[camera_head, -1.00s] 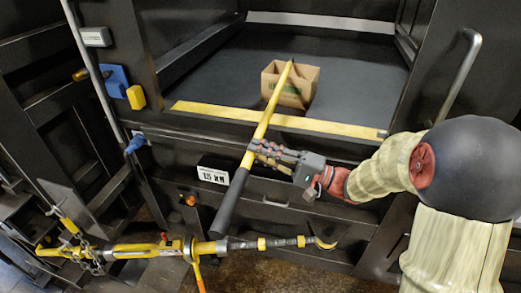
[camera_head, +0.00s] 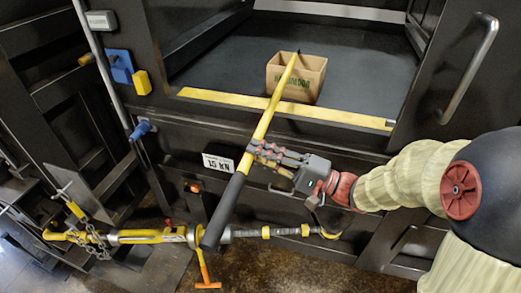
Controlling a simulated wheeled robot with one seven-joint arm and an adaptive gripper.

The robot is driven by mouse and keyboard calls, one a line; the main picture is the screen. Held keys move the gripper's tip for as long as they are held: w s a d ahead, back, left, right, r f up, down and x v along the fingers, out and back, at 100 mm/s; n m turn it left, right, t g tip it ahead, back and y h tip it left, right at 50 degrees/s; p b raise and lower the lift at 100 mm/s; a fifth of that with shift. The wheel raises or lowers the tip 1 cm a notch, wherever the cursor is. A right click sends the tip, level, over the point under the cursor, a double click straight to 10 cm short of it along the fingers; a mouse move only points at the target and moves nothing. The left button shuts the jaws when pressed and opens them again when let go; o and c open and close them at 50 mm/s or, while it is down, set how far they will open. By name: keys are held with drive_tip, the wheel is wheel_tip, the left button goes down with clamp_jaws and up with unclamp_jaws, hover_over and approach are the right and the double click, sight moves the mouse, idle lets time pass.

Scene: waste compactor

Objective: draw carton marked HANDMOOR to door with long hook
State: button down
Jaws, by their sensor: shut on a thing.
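The brown open-topped carton (camera_head: 312,80) stands upright inside the chamber, a little beyond the yellow sill strip. Green lettering shows on its front, partly hidden behind the hook's pole and too small to read in full. My gripper (camera_head: 262,153) is shut on the long hook (camera_head: 270,116), a yellow pole with a black grip end toward me. The pole passes over the sill, and its dark tip overlaps the carton's top edge. I cannot tell whether the tip touches the carton.
The yellow sill strip (camera_head: 353,117) edges the dark chamber floor (camera_head: 225,68), which is otherwise clear. A yellow ratchet bar with chain (camera_head: 140,237) lies across the front below. A blue and yellow latch block (camera_head: 121,68) is at left, a grey handle (camera_head: 470,68) at right.

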drive_tip(key=shift+s+a, duration=0.2)
drive_tip(key=shift+s, duration=0.35)
drive_tip(key=shift+r, duration=0.1)
wheel_tip(320, 180, up, 13)
drive_tip(key=w+p, duration=0.2)
drive_tip(key=p, duration=0.4)
drive_tip(key=shift+d, duration=0.35)
idle(0.5)
